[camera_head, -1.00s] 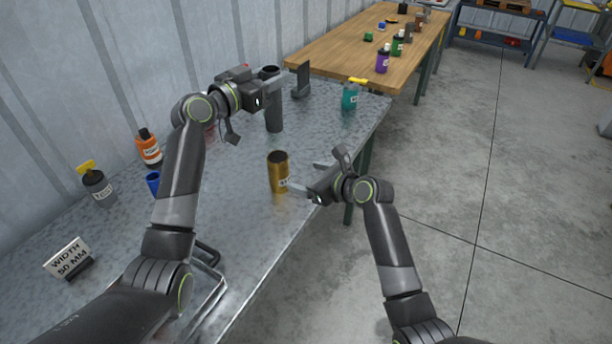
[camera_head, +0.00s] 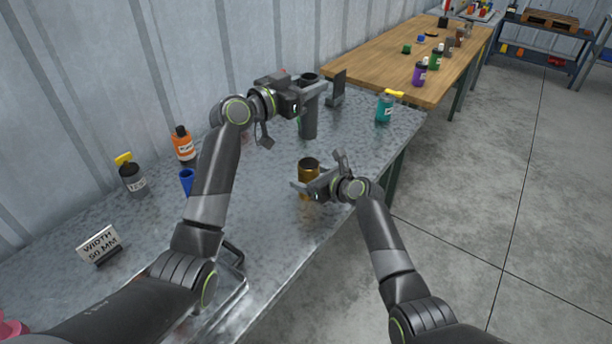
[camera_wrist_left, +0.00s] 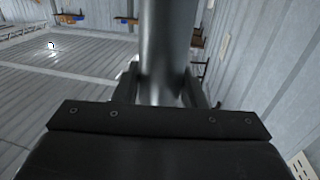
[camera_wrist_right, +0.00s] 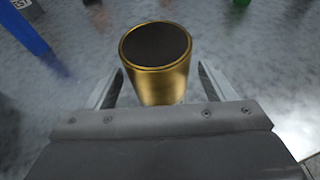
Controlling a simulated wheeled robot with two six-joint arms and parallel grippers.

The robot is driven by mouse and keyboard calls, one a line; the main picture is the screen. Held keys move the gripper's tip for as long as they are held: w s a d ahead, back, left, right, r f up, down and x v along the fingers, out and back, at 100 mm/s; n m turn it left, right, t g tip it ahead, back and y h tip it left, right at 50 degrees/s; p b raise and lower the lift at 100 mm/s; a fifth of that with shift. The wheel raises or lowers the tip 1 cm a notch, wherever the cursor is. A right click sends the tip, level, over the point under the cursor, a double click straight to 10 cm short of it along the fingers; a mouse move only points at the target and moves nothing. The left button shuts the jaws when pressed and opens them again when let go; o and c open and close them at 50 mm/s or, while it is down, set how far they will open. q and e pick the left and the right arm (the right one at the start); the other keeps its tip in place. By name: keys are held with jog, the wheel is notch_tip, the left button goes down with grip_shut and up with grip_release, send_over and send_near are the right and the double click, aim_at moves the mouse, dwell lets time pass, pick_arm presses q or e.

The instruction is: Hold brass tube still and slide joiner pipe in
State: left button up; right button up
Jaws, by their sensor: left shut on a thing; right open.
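The brass tube (camera_head: 308,166) stands upright on the metal bench, its dark open end up. My right gripper (camera_head: 310,188) is open, with its fingers reaching to either side of the tube. In the right wrist view the brass tube (camera_wrist_right: 158,80) stands between the two spread fingers, with gaps visible on both sides. My left gripper (camera_head: 312,92) is shut on the grey joiner pipe (camera_head: 309,124), which is upright behind the tube. The joiner pipe (camera_wrist_left: 168,40) also fills the middle of the left wrist view. I cannot tell whether its lower end touches the bench.

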jog(key=shift+x, duration=1.25)
jog(key=shift+c, duration=0.5)
jog(key=c, duration=1)
